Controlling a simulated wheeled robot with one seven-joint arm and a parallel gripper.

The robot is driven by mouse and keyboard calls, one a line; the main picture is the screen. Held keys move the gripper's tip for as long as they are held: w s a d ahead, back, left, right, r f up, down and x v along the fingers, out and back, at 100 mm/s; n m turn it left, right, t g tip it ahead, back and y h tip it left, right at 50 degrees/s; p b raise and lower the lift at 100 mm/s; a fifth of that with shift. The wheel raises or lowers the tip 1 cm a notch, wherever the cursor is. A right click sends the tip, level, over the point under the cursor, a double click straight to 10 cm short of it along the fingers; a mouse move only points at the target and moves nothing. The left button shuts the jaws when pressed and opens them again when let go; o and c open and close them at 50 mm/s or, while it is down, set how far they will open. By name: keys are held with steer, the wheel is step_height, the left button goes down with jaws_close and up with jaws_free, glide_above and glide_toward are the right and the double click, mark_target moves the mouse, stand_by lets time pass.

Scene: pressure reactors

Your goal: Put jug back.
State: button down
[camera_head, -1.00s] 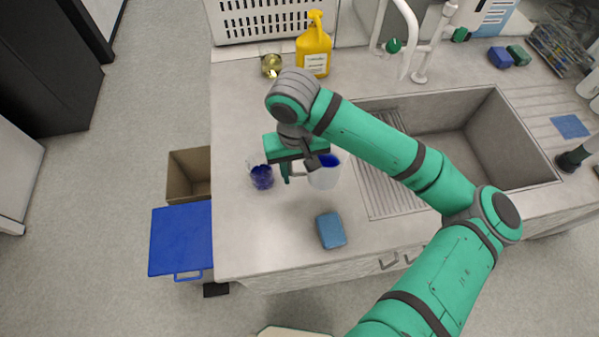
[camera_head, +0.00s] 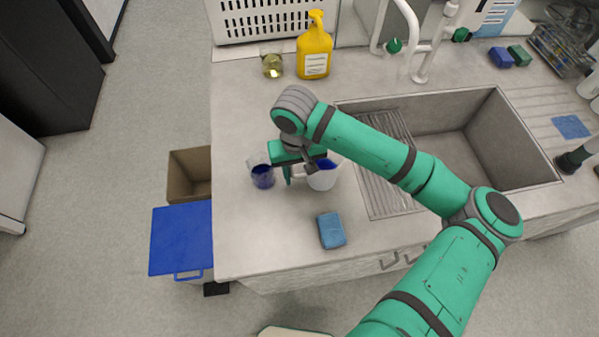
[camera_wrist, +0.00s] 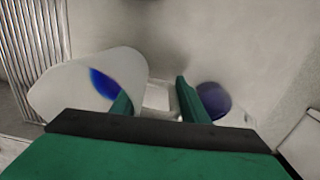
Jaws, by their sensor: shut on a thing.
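The white jug (camera_head: 322,180) with dark blue liquid inside is at the left part of the counter, just left of the sink. In the wrist view the jug (camera_wrist: 75,88) is at the left, close to the fingers. My gripper (camera_head: 294,172) is shut on the jug's handle, on the jug's left side; in the wrist view its two green fingers (camera_wrist: 155,100) flank the pale handle. The jug looks upright and at or just above the counter; I cannot tell whether it touches. My arm hides part of its top.
A clear beaker with dark blue contents (camera_head: 263,177) stands close left of my gripper. A blue sponge (camera_head: 331,230) lies in front. The sink (camera_head: 450,130) is at the right. A yellow bottle (camera_head: 314,50) and a small glass vessel (camera_head: 272,66) stand behind.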

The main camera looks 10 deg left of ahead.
steer(key=shift+f, duration=0.15)
steer(key=c, duration=1)
jaws_free()
steer(key=r, duration=1.2)
steer(key=shift+s+a+r, duration=0.1)
steer(key=shift+a+r, duration=0.05)
steer(key=shift+a, duration=0.05)
